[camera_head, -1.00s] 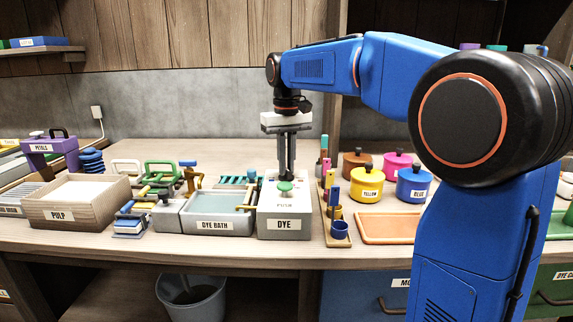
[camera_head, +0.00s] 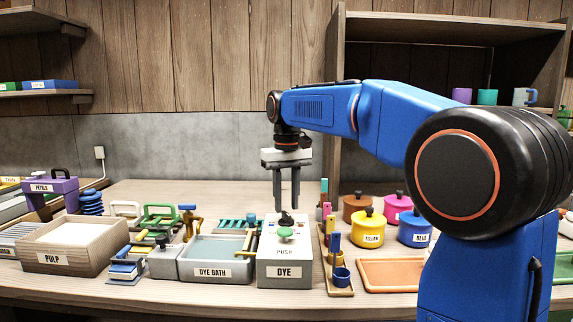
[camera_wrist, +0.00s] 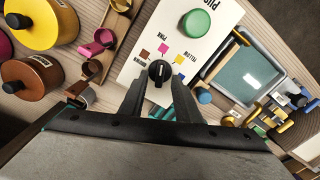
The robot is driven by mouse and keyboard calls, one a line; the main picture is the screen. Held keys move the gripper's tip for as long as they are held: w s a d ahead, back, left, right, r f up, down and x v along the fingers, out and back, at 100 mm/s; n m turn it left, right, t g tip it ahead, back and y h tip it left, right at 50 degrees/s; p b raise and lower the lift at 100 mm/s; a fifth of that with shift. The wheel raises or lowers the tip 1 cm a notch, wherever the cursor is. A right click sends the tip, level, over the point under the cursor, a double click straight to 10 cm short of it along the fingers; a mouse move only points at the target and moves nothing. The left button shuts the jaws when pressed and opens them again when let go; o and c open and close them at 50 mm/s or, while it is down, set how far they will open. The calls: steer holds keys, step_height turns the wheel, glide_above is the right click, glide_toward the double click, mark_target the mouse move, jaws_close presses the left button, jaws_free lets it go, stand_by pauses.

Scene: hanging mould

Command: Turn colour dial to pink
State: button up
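The colour dial is a small black knob (camera_wrist: 160,71) with a pale line, on the white top of the dye box (camera_head: 285,272). In the wrist view its line runs roughly up and down the picture, towards the pink square (camera_wrist: 163,47); I cannot tell which end is the pointer. Brown, yellow and other coloured marks surround it. In the head view the dial (camera_head: 287,218) stands behind the green push button (camera_head: 286,233). My gripper (camera_head: 287,208) points down above the dial, fingers apart. In the wrist view the fingers flank the knob, with no clear contact.
The dye bath (camera_head: 213,272) adjoins the box on the left. A wooden rack (camera_head: 341,291) with small cups stands close on the right. Yellow (camera_head: 369,232) and blue (camera_head: 416,235) pots stand beyond it. The wooden counter behind the box is clear.

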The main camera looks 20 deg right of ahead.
mark_target(287, 214)
step_height(287, 214, up, 15)
stand_by(0.4)
